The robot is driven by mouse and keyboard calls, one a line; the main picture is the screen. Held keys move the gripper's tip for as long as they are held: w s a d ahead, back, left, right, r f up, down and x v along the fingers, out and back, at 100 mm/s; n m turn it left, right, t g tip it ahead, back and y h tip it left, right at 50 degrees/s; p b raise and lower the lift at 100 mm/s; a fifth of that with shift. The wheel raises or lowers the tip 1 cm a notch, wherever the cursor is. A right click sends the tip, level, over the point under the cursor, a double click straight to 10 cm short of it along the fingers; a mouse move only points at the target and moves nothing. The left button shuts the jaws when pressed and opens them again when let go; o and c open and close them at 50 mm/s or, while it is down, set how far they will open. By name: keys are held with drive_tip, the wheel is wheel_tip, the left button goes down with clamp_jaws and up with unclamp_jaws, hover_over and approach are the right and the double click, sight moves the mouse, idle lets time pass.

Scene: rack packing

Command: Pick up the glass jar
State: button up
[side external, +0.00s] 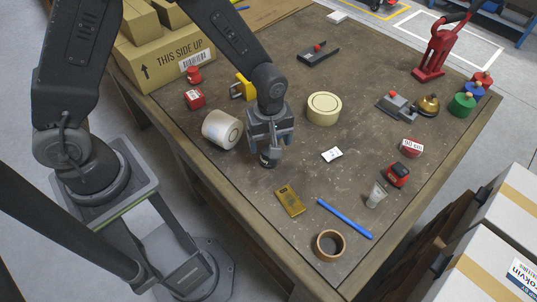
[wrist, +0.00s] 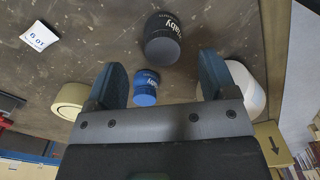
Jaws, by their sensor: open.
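I cannot tell for certain which thing is the glass jar. A small clear, greyish vessel or tube (side external: 376,195) stands near the right front of the table in the side view. My gripper (side external: 270,147) is far to its left, pointing down, with open and empty jaws. A dark lettered jar (side external: 268,160) is just below and in front of my gripper; it also shows in the wrist view (wrist: 162,40), beyond the fingers. In the wrist view, a small blue lettered can (wrist: 146,88) lies between my open fingers (wrist: 162,80); my gripper hides it in the side view.
A white roll (side external: 221,129) lies left of my gripper and a cream tape roll (side external: 323,108) right of it. A yellow clamp (side external: 243,87) is behind. Cardboard boxes (side external: 165,62) stand at back left. A blue pen (side external: 344,219) and brown tape (side external: 328,245) lie in front.

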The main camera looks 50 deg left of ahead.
drive_tip(key=shift+s+f, duration=0.2)
drive_tip(key=shift+f, duration=2.75)
drive_tip(key=shift+c, duration=0.3)
drive_tip(key=c, duration=1)
drive_tip(key=shift+r, duration=0.1)
